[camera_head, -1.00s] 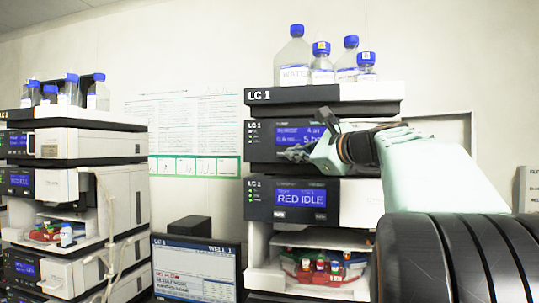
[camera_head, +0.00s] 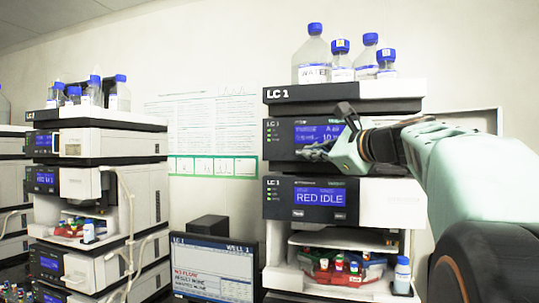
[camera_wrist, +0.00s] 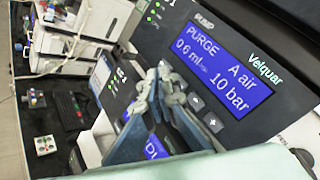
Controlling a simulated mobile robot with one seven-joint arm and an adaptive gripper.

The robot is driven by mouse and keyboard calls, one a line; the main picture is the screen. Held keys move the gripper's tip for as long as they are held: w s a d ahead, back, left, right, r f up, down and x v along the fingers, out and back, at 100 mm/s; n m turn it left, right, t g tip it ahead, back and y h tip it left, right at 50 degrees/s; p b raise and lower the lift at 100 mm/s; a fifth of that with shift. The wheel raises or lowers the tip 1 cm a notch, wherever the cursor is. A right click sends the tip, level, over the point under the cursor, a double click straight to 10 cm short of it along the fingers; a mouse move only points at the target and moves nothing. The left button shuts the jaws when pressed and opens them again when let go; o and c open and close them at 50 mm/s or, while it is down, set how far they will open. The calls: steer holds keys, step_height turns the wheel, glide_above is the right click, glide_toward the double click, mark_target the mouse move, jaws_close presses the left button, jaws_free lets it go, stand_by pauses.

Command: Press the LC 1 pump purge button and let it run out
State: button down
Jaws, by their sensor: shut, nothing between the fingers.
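The LC 1 pump module (camera_head: 283,137) is the upper instrument in the right stack. Its blue display (camera_wrist: 215,68) reads PURGE, A air, 0.6 ml/min and 10 bar in the wrist view. My gripper (camera_head: 312,151) is shut and empty, with its tips at the pump's front panel, beside the lower left of the display. In the wrist view my gripper (camera_wrist: 160,76) covers part of the panel left of the arrow and plus keys (camera_wrist: 205,111). The purge button is hidden behind the fingers, and I cannot tell whether they touch it.
Blue-capped bottles (camera_head: 313,58) stand on top. A monitor (camera_head: 213,270) stands to the left, with another instrument stack (camera_head: 98,145) beyond it.

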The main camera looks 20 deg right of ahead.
steer(key=s+a, duration=0.2)
steer(key=s, duration=0.1)
steer(key=shift+s+a+b, duration=0.2)
steer(key=shift+s+b, duration=0.1)
steer(key=shift+b, duration=0.05)
steer(key=shift+w, duration=0.1)
stand_by(0.4)
